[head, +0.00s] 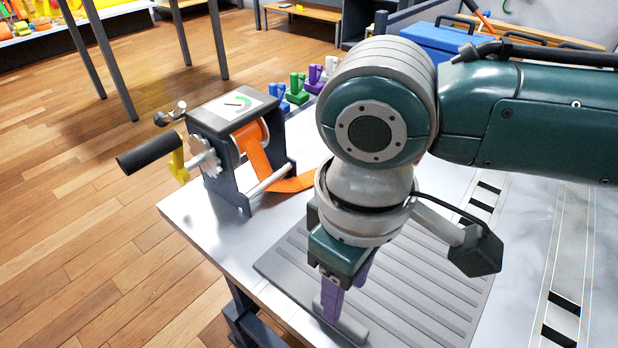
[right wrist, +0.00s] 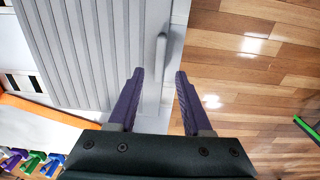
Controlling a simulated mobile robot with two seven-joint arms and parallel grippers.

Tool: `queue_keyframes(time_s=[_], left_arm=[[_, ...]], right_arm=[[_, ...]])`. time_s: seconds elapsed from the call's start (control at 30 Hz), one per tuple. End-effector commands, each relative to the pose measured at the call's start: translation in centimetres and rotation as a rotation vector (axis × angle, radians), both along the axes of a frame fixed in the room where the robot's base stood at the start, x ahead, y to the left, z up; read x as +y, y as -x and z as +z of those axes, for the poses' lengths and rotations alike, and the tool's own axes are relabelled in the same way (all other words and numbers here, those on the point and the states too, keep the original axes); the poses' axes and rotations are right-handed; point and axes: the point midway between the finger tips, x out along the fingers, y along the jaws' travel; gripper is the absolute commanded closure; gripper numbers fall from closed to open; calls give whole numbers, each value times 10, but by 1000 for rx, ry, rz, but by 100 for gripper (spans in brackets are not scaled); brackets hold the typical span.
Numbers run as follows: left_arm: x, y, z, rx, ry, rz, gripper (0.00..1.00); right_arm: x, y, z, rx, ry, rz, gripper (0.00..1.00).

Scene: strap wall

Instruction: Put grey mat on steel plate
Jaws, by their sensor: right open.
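The grey mat (head: 440,290) is ribbed and lies flat on the table in the head view, partly hidden behind my right arm. A raised grey grip bar (head: 351,329) stands near its front left edge. The mat (right wrist: 85,40) and its bar (right wrist: 160,55) also show in the right wrist view. My right gripper (head: 342,300) has purple fingers and points down over the bar. In the right wrist view the fingers (right wrist: 159,74) are apart, with the bar's line between them and nothing held. A mottled steel-looking surface (head: 530,235), perhaps the steel plate, lies right of the mat. My left gripper is out of view.
A strap winder (head: 230,120) with a black crank handle stands at the table's left corner, its orange strap (head: 262,172) running toward the mat. Several coloured clips (head: 297,87) stand behind it. Black-and-white marked strips (head: 561,318) cross the table at right. The wooden floor at left is open.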

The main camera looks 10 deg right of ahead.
Motion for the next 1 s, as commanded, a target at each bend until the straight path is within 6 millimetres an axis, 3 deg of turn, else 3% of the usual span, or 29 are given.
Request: queue_keyframes(time_s=[0.03, 0.2, 0.53, 0.83, 0.93, 1.0], left_arm=[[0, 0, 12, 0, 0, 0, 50], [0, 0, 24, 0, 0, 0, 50], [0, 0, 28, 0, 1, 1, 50], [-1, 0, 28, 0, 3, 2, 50], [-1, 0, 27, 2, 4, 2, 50], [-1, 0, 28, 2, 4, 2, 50]], right_arm=[[0, -1, 18, -2, -1, -1, 50], [1, 0, 47, -1, -2, 0, 50], [5, 4, 59, 1, -14, 5, 50], [61, 53, 65, -83, -308, -14, 50], [49, 64, 70, -150, -361, -119, 50], [27, 71, 72, -195, -353, -211, 50]])
